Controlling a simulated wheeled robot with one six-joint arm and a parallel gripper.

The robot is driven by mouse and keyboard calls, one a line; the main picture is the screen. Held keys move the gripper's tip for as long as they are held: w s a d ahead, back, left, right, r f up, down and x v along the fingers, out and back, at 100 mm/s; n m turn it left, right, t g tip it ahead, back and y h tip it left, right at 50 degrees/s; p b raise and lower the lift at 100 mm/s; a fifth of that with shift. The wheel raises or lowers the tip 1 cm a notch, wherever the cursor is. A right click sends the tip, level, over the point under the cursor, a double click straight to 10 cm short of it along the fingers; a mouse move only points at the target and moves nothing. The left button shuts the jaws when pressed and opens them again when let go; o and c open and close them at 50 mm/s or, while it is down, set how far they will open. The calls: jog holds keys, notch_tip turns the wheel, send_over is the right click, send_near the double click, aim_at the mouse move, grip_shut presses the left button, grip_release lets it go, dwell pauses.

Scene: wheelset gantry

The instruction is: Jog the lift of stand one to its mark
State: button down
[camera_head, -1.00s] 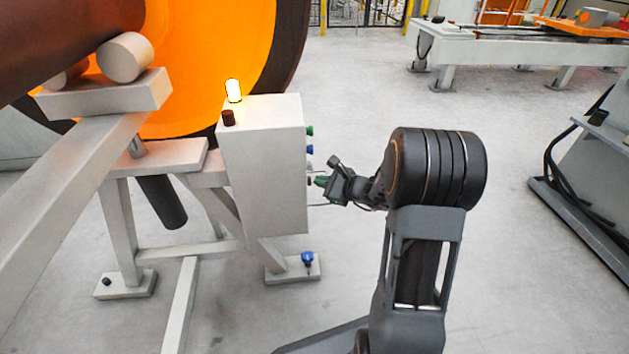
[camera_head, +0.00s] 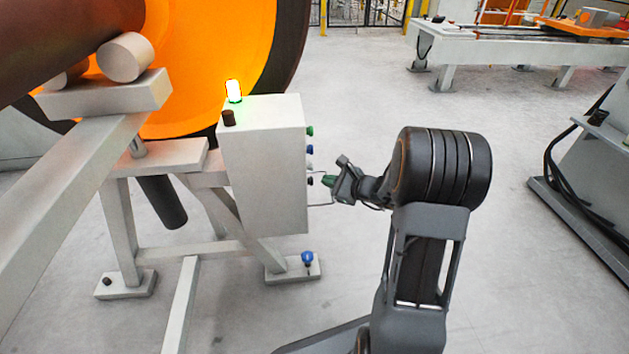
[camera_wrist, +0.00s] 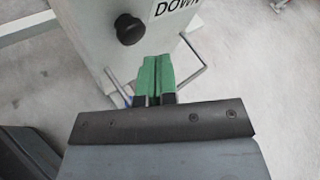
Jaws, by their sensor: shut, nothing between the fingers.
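The control box (camera_head: 265,170) of the stand is a pale grey cabinet with a lamp (camera_head: 233,92) on top, lit white with a green rim. Its right side carries a green button (camera_head: 309,131), a blue button (camera_head: 309,150), and a black button (camera_head: 310,181) lower down. In the wrist view the black button (camera_wrist: 129,29) stands beside a label (camera_wrist: 175,8) reading "DOWN". My gripper (camera_head: 326,181) is shut and empty, its green fingertips apart from the box face. The fingertips also show in the wrist view (camera_wrist: 156,68), below and right of the black button.
The stand's rollers (camera_head: 125,57) sit under a dark shaft (camera_head: 60,35), with a large orange wheel (camera_head: 205,60) behind. A wire bracket (camera_head: 322,203) juts from the box below the buttons. Floor is open right of the box; a grey machine (camera_head: 590,170) stands far right.

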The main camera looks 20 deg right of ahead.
jog(key=shift+s+d, duration=0.25)
jog(key=shift+d, duration=0.9)
jog(key=shift+s+d, duration=0.2)
jog(key=shift+d, duration=0.95)
jog(key=shift+a, duration=0.15)
